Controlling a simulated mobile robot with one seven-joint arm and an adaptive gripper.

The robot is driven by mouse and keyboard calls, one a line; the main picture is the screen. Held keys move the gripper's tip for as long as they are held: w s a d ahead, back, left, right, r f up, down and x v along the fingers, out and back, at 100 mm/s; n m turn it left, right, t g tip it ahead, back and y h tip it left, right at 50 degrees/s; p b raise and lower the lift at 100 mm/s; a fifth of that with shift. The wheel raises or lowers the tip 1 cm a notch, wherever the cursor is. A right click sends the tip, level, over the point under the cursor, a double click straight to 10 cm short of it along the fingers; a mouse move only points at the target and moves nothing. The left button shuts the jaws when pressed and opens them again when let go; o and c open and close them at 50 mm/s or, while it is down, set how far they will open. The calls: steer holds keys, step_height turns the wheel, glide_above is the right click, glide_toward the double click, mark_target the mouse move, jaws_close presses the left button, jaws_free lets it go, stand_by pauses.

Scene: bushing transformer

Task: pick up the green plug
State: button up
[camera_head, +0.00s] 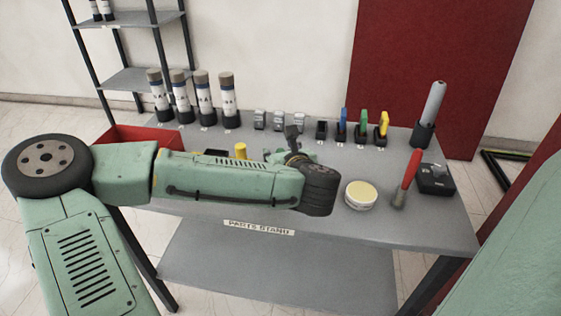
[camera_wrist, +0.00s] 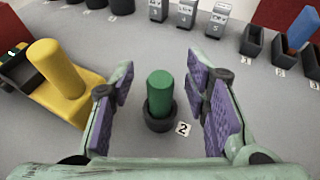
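The green plug (camera_wrist: 160,90) is a short upright cylinder in a dark round holder (camera_wrist: 157,123) in the wrist view. A small tag marked 2 (camera_wrist: 183,129) lies beside the holder. My gripper (camera_wrist: 161,76) is open, with purple-padded fingers to the left and right of the plug. Gaps show between the plug and both pads, and nothing is held. I cannot tell from this view how far the fingertips are above the table. In the head view my arm hides the plug and most of the gripper.
A yellow plug (camera_wrist: 56,70) on a yellow base stands close left of my gripper. Grey blocks (camera_wrist: 187,13) and dark slots (camera_wrist: 252,41) line the back. On the grey table (camera_head: 330,215), a round tin (camera_head: 360,194) and a red-handled tool (camera_head: 408,172) stand to the right.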

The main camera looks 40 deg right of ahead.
jaws_close()
stand_by(0.3)
stand_by(0.3)
